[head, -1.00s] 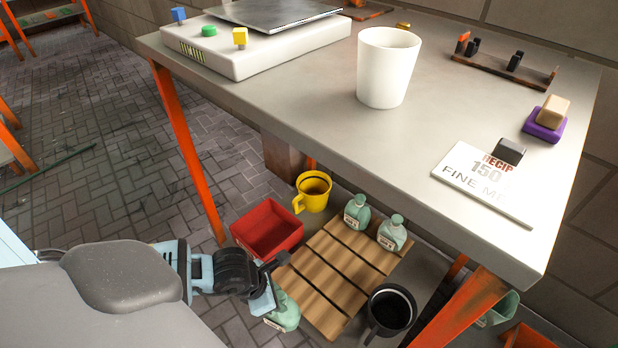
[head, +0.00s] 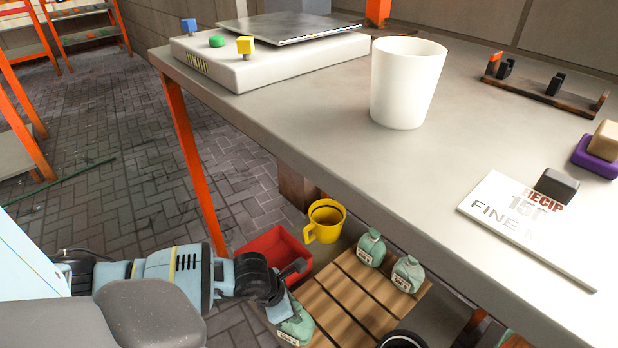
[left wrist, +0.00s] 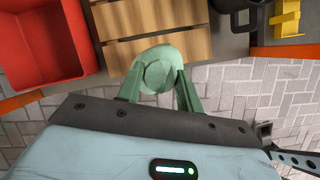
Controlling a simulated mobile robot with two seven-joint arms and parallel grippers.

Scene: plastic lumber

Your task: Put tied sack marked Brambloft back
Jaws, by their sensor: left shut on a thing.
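A pale green tied sack (head: 297,327) is at the near-left edge of a wooden slatted pallet (head: 345,295) under the table. My left gripper (head: 282,303) is shut on this sack, its fingers on either side of the sack. In the left wrist view the sack (left wrist: 160,70) overlaps the pallet's edge (left wrist: 195,42); I cannot tell whether it rests or hangs. Two similar sacks stand upright on the pallet, one further back (head: 371,248) and one to its right (head: 408,274). Their labels are too small to read. My right gripper is out of view.
A red bin (head: 270,252) and a yellow mug (head: 325,220) stand beside the pallet. A black mug (head: 402,341) is at its right, partly cut off. The table (head: 300,150) overhangs the pallet, with an orange leg (head: 192,160) at left. A white cup (head: 405,82) stands on top.

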